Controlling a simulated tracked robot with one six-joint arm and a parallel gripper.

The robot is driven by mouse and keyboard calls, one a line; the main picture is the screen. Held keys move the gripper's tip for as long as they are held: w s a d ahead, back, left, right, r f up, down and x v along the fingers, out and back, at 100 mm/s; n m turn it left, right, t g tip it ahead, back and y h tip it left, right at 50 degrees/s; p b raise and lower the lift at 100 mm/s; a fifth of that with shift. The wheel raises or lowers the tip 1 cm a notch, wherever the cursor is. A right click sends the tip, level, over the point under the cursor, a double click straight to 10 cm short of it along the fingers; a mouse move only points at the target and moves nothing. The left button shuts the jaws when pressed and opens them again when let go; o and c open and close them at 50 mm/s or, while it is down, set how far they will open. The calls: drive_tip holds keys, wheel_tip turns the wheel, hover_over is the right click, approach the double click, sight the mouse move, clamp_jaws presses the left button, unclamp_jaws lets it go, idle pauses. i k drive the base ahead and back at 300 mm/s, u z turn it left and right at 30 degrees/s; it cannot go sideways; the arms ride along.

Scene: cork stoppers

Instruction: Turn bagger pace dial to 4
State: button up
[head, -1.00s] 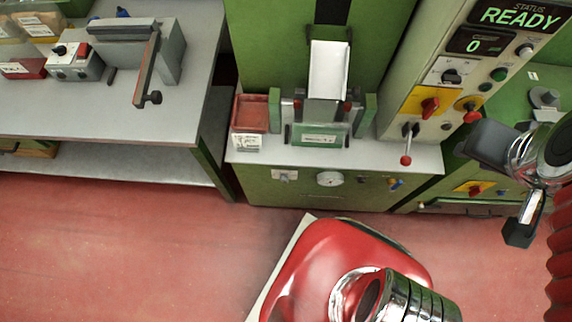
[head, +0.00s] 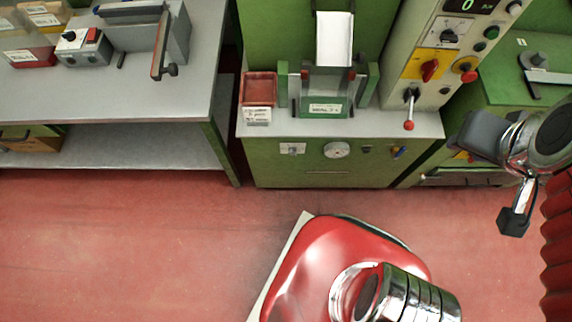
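A round white dial (head: 336,150) with a dark centre is on the front of the green cabinet (head: 270,172), below the grey worktop. A dark block and a chrome part with a black tip show there. I cannot tell how far apart its fingers are, and I see nothing held in it.
A red-knobbed lever (head: 409,113) hangs at the worktop's right, below the yellow switch panel (head: 418,64). A red tray (head: 259,90) stands at the worktop's left. A grey table (head: 110,110) is farther left. The red floor (head: 130,240) in front is clear.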

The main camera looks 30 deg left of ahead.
sight(292, 151)
drive_tip(key=k, duration=1.5)
drive_tip(key=u, duration=1.9)
drive_tip(key=i, duration=1)
drive_tip(key=u, duration=0.05)
